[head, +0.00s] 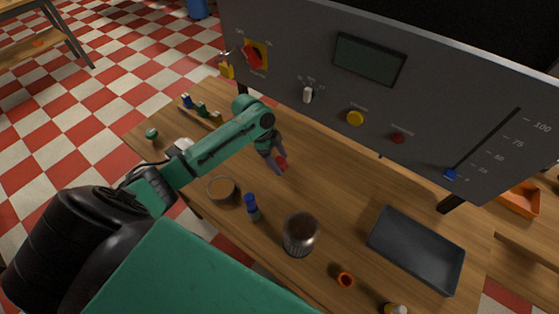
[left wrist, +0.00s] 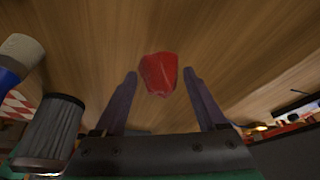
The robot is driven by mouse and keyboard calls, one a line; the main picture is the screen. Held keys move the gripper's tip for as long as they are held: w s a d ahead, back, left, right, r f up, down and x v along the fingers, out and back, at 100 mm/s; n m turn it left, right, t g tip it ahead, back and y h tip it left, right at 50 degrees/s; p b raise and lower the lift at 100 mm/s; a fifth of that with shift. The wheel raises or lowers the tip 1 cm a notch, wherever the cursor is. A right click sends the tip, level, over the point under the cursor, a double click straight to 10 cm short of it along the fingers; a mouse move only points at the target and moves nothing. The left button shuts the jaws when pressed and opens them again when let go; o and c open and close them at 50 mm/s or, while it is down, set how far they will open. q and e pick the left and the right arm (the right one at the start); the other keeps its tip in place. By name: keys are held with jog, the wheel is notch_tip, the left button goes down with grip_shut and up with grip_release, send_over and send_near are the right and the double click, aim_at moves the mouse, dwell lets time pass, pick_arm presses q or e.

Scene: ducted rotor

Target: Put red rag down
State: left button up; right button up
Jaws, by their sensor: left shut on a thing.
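My left gripper (head: 278,167) hangs over the wooden table below the grey control panel. It is shut on the red rag (head: 281,162), a small crumpled red piece that shows at the fingertips. In the left wrist view the red rag (left wrist: 159,74) sits between the ends of the two dark fingers (left wrist: 159,82), with bare wood beyond it. I cannot tell for sure whether the rag touches the table. My right gripper is not in view.
A bowl (head: 222,189), a blue-topped bottle (head: 252,206) and a ribbed metal cup (head: 300,235) stand in front of the gripper. The control panel (head: 370,85) overhangs the back. Wood between gripper and tray is clear.

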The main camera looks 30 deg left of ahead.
pick_arm(q)
jog(key=shift+s+f, duration=0.1)
jog(key=shift+f, duration=0.85)
jog(key=o, duration=1.5)
jog(key=shift+o, duration=0.2)
jog(key=shift+r, duration=0.2)
jog(key=b+v, duration=0.1)
jog(key=v, duration=1.1)
jog(key=shift+b, duration=0.35)
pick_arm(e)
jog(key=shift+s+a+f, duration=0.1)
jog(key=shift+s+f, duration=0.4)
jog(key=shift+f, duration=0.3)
